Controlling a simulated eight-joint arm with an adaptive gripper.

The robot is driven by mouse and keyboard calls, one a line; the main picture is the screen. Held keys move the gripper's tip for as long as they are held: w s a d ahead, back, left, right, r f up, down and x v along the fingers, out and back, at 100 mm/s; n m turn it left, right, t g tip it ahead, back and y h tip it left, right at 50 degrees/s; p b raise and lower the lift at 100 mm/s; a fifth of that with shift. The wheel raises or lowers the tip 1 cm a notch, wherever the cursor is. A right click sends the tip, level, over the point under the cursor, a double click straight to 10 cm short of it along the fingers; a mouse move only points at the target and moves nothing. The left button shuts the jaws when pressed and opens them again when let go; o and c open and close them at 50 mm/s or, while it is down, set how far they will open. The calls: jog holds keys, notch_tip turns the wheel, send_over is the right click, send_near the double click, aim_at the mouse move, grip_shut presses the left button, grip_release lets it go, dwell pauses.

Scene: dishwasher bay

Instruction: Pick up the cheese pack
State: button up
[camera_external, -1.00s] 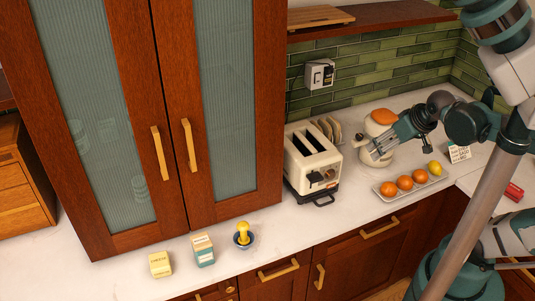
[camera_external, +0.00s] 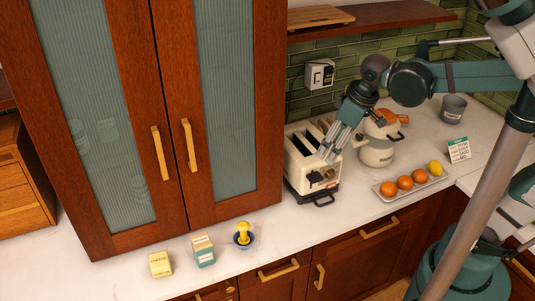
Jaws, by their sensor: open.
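The cheese pack (camera_external: 161,264) is a small pale yellow block with dark lettering. It stands on the white counter at the lower left, in front of the tall cabinet. My gripper (camera_external: 328,155) is open and points down and to the left beside the toaster's right end. It is empty and well to the right of the cheese pack, higher in the picture.
The toaster (camera_external: 311,160), a cream pot (camera_external: 376,152) and a fruit tray (camera_external: 390,197) are farther right. Counter between bowl and toaster is clear.

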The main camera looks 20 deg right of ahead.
jog(key=a+n+g+p, duration=0.1)
jog(key=a+n+p, duration=0.15)
jog(key=a, duration=1.15)
jog(key=n+g+h+p, duration=0.1)
jog(key=n+g+p, duration=0.1)
jog(key=n, duration=0.5)
send_over(163, 255)
jog(key=f, duration=1.9)
jog(key=shift+d, duration=0.25)
jog(key=shift+a+f+n+h, duration=0.25)
jog(key=shift+a+f+h, duration=0.05)
jog(key=shift+a+f, duration=0.15)
jog(key=shift+d+f, duration=0.1)
jog(key=shift+f, duration=0.05)
jog(key=shift+f, duration=1.15)
jog(key=shift+f, duration=0.15)
jog(key=shift+d+f, duration=0.15)
jog(key=shift+f, duration=2.3)
